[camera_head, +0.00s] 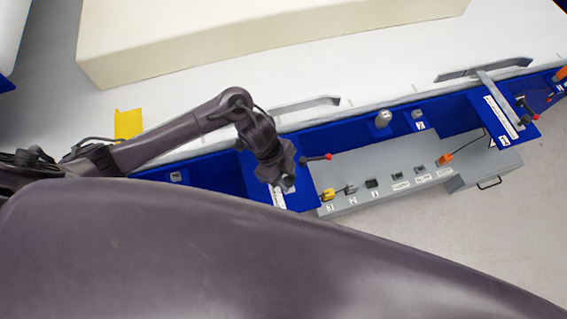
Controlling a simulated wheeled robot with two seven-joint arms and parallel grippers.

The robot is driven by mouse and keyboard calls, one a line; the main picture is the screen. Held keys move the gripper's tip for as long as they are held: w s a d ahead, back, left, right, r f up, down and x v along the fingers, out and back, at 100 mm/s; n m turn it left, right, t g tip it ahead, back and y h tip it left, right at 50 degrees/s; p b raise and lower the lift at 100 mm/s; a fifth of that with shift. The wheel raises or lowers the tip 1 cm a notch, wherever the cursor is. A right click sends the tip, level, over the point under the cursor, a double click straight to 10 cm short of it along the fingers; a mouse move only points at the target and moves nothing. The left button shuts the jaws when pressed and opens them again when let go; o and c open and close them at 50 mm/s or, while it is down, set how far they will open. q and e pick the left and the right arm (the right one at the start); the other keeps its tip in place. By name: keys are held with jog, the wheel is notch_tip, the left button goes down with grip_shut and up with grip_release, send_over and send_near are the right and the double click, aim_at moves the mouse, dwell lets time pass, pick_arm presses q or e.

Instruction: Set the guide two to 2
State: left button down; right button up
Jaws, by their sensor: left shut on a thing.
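A grey guide rail (306,104) lies along the near edge of the white table at the centre, and its arm is mostly hidden behind my left gripper. A second guide rail (484,70) lies along the same edge at the right, with its labelled arm over a blue plate. I cannot read which guide is number two. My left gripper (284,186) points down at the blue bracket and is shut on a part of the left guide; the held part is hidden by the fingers. My right gripper is out of view.
A large cream foam block (240,35) lies on the white table (375,75). A grey control box (350,198) with several labelled switches stands below the blue frame. A yellow piece (128,123) is at the left. Grey floor is clear at the lower right.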

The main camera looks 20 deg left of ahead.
pick_arm(q)
jog(key=c, duration=1.1)
grip_release()
jog(key=shift+w, duration=0.1)
jog(key=shift+a+r, duration=0.1)
jog(key=v, duration=0.7)
jog(key=shift+a+r, duration=0.1)
jog(key=shift+r, duration=0.2)
jog(key=shift+f, duration=0.1)
